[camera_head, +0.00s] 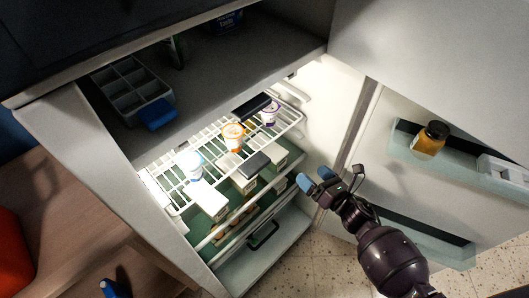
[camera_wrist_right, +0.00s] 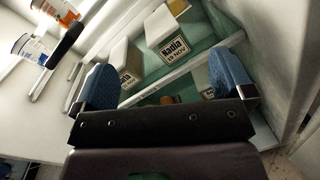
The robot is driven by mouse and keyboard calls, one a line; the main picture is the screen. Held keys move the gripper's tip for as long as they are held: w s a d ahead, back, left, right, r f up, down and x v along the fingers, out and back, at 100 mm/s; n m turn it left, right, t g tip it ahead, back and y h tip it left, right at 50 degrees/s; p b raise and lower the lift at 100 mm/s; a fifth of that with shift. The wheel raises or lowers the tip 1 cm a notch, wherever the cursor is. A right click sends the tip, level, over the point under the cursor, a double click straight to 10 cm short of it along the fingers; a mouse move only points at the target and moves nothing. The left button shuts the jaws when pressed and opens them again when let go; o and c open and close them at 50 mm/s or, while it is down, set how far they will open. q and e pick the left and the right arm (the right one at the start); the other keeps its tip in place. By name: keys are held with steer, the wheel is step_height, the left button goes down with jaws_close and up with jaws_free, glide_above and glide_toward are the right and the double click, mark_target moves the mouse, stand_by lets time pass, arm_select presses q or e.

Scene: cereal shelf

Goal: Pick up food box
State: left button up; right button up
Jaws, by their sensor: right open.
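White food boxes with printed labels stand on a level under the wire rack in the open fridge. In the head view one box (camera_head: 208,200) is at the front left, one (camera_head: 243,183) is in the middle, and one (camera_head: 275,155) is to the right. The right wrist view shows a box labelled "Nadia 19 NOV" (camera_wrist_right: 163,26) ahead between the fingers, and another box (camera_wrist_right: 122,55) to its left. My right gripper (camera_head: 316,178) is open and empty, right of the boxes and apart from them. A blue tip, apparently my left gripper (camera_head: 112,289), shows at the bottom left; its jaws are unclear.
The white wire rack (camera_head: 213,165) holds several cups, including an orange-and-white one (camera_head: 233,137), and a dark flat item (camera_head: 251,107). The open fridge door (camera_head: 430,75) is on the right, with a jar (camera_head: 430,139) in its shelf. A grey divided tray (camera_head: 132,90) sits above.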

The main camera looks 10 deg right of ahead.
mark_target(282, 161)
steer(key=w+a+f+n+b, duration=0.1)
steer(key=w+n, duration=0.1)
steer(key=w+a+f+n+g+y, duration=0.1)
steer(key=w+a+f+n, duration=0.1)
steer(key=n, duration=0.1)
steer(key=w+a+f+n+y+b, duration=0.1)
steer(key=w+a+n, duration=0.1)
steer(key=w, duration=0.1)
steer(key=shift+f+b, duration=0.35)
steer(key=shift+f, duration=0.05)
arm_select(q)
steer(key=shift+d+f+m+b, duration=0.15)
steer(key=shift+f+m+b, duration=0.05)
steer(key=shift+f, duration=0.45)
steer(key=shift+d+f+m+b, duration=0.15)
steer(key=shift+f+m, duration=0.05)
steer(key=shift+f, duration=0.4)
arm_select(e)
steer(key=shift+x, duration=3.25)
steer(key=shift+d+r, duration=0.1)
steer(key=shift+r, duration=0.1)
steer(key=c, duration=1.2)
arm_select(q)
steer(key=shift+s+f, duration=0.1)
